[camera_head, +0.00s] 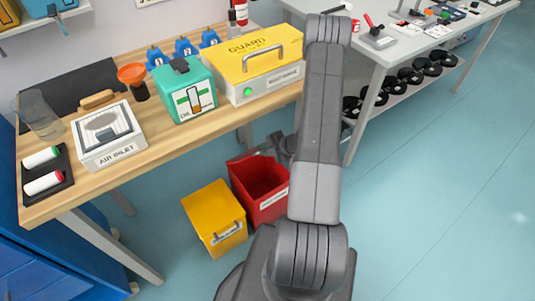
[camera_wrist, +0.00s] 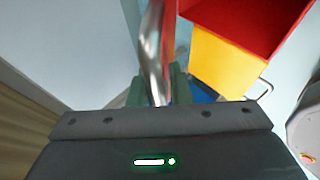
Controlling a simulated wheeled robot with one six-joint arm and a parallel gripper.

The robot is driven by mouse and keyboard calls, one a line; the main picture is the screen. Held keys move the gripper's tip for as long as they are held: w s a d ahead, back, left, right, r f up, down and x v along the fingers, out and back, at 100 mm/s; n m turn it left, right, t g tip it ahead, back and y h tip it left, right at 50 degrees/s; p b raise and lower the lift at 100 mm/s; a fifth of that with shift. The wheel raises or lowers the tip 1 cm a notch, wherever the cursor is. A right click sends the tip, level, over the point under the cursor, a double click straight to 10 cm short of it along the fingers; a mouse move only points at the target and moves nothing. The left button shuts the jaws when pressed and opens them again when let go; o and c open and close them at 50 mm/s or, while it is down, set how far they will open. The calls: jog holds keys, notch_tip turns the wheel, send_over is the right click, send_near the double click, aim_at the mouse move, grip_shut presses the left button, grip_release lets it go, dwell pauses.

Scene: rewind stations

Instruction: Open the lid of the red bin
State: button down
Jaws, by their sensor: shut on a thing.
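The red bin (camera_head: 262,192) stands on the floor under the wooden bench, beside the yellow bin. Its dark interior shows from above, so its top is uncovered. The red lid (camera_wrist: 169,35) is seen nearly edge-on in the wrist view, raised at the bin's far side. My gripper (camera_wrist: 160,92) is shut on the lid's shiny metal handle (camera_wrist: 151,50). In the head view my gripper (camera_head: 276,147) is small and partly hidden by my arm at the bin's far edge. The wrist view also shows the red bin (camera_wrist: 255,20) at upper right.
A yellow bin (camera_head: 208,207) with a metal handle stands left of the red bin. The wooden bench (camera_head: 150,150) overhangs behind, holding a yellow guard box (camera_head: 255,52) and a green case (camera_head: 180,75). A grey table (camera_head: 380,62) stands right. Floor at right is clear.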

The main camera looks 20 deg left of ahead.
jog(key=shift+w+a+r, duration=0.45)
jog(key=c, duration=1.5)
grip_release()
jog(key=shift+f, duration=0.1)
jog(key=shift+o, duration=0.2)
jog(key=p+v, duration=0.1)
jog(key=v, duration=1.2)
jog(key=shift+d+r, duration=0.2)
jog(key=shift+d, duration=0.1)
jog(key=b+x, duration=0.1)
jog(key=x, duration=1.2)
jog(key=shift+s+f, duration=0.2)
jog(key=shift+f, duration=0.15)
